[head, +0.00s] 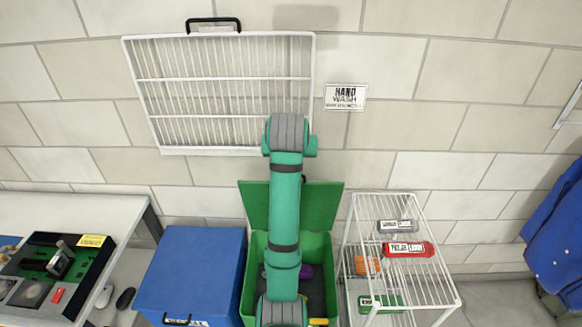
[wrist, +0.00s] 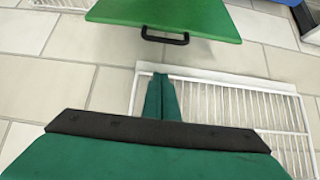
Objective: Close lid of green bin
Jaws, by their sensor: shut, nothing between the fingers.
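The green bin (head: 334,285) stands on the floor at the middle bottom of the head view, partly behind my arm. Its green lid (head: 257,203) is open and stands up at the back, toward the wall. In the wrist view the lid (wrist: 165,14) is at the top, with a black handle (wrist: 165,38) on its edge. My gripper (wrist: 160,78) is shut and empty, with its fingertips a little below the handle in that picture and apart from it. In the head view I cannot make out the gripper; only my arm shows.
A blue bin (head: 190,268) with a closed lid stands left of the green one. A white wire shelf (head: 410,280) with several items stands close on the right. A white wire rack (head: 220,90) is on the wall. A purple item (head: 304,276) lies inside the green bin.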

